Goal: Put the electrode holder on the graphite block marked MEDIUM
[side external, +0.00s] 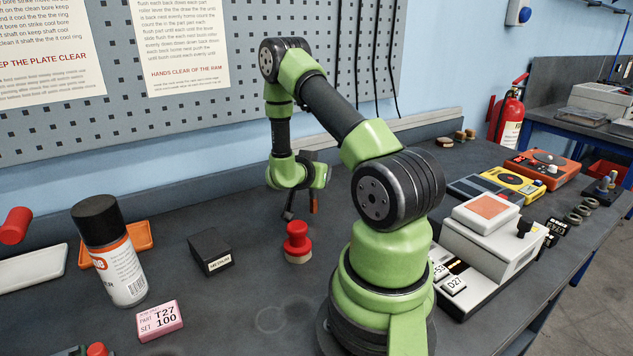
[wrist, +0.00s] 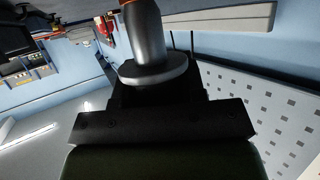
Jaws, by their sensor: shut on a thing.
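The electrode holder (wrist: 147,38) shows in the wrist view as a grey cylinder with a wide round flange and a bit of orange at the frame's top edge. My gripper (wrist: 152,90) is shut on it. In the side external view my gripper (side external: 301,207) hangs above the bench, behind the red knobbed piece; the holder there is mostly hidden, and I cannot clearly separate it from the fingers. The graphite block (side external: 210,250), dark with a pale label that appears to read MEDIUM, sits on the bench to the left of my gripper. Its top looks bare.
A red knobbed piece (side external: 297,243) stands between the block and my base. Instruments (side external: 487,250) crowd the right. A pegboard wall (side external: 200,115) rises behind.

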